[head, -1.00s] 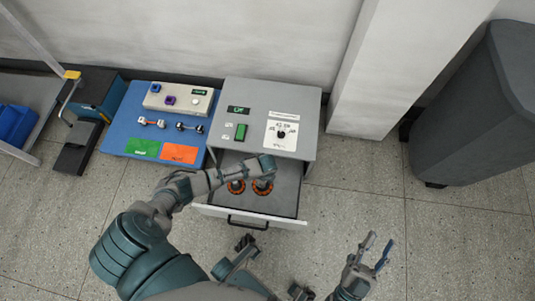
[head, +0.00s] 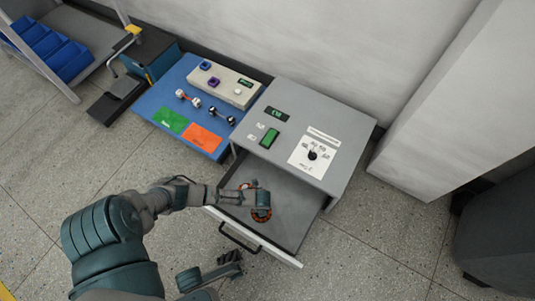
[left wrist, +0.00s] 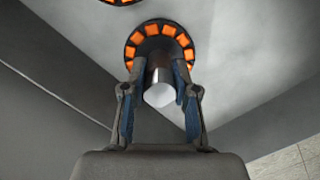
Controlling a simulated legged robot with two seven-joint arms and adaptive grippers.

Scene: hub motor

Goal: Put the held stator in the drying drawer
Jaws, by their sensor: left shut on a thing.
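The drying drawer (head: 290,215) is pulled out from the front of the grey cabinet. My left gripper (head: 262,206) is over the open drawer, pointing down into it. In the left wrist view the fingers (left wrist: 160,92) are shut on the pale shaft of the held stator (left wrist: 158,36), an orange and black ring. That stator shows partly in the head view (head: 261,215), inside the drawer outline; I cannot tell whether it touches the drawer floor. A second stator (head: 248,184) is partly hidden behind my gripper, and its edge shows in the left wrist view (left wrist: 122,2).
The grey cabinet (head: 330,120) has a green switch and a dial on top. Left of it lies a blue mat (head: 178,85) with a beige box, small parts and green and orange cards. Blue bins (head: 60,58) are at far left. The drawer's right side is clear.

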